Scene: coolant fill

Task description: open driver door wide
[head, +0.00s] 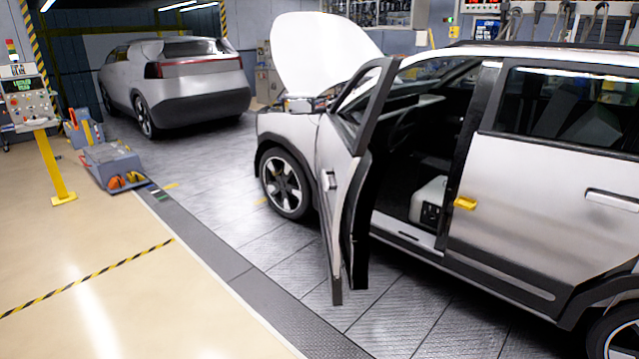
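The silver car (545,180) stands on the right in the head view, nose pointing away to the left. Its driver door (335,170) is swung out from the body, and the doorway with the dark cabin (415,155) and a pale seat part (428,200) shows behind it. The door's outer handle (331,180) faces left. A yellow piece (466,203) sits on the body at the rear edge of the doorway. Neither of my grippers is in view.
The white hood (322,50) is raised. A second silver car (175,85) stands at the back left. A grey floor unit (112,163) and a control panel on a yellow post (55,165) stand at left. The floor left of the door is clear.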

